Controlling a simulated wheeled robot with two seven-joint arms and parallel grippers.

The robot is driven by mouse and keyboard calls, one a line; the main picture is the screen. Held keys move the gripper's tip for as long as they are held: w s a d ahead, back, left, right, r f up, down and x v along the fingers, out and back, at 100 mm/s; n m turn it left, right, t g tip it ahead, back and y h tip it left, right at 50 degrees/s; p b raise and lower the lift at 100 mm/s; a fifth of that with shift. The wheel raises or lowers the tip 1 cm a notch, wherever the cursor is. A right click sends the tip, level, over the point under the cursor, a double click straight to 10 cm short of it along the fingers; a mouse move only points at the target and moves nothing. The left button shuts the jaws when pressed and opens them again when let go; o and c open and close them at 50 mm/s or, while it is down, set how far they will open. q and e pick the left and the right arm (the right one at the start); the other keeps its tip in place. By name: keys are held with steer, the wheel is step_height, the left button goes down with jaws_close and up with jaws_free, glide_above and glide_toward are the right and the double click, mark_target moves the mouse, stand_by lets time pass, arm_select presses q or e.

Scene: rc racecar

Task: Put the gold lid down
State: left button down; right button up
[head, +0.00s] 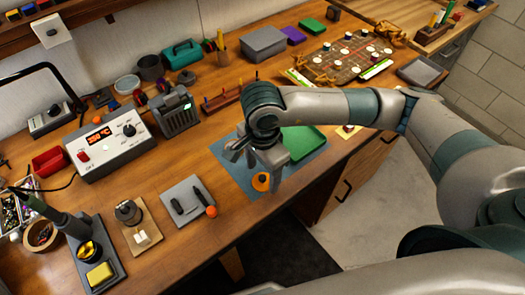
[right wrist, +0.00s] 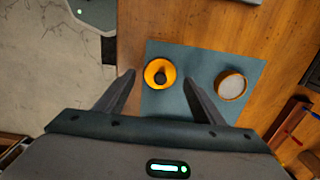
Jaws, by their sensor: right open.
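The gold lid (right wrist: 153,68) is a round orange-gold disc with a dark knob. In the right wrist view it appears to lie on the blue-grey mat (right wrist: 195,60), near the mat's left edge. A round container (right wrist: 231,86) with a gold rim and pale inside stands on the mat to its right, apart from it. My right gripper (right wrist: 160,74) is open, its fingers either side of the lid with gaps. In the head view the lid (head: 261,182) shows just below my right gripper (head: 266,177); the arm hides the container. My left gripper is out of view.
A grey pad with tools (head: 186,200) lies left of the mat, and a control box (head: 110,146) stands farther left. The bench's front edge runs close to the lid. A wooden rack (right wrist: 288,122) stands right of the mat.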

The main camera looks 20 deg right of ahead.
mark_target(262, 177)
step_height(262, 177, up, 11)
steer(key=b, duration=0.3)
steer(key=shift+f, duration=0.2)
stand_by(0.7)
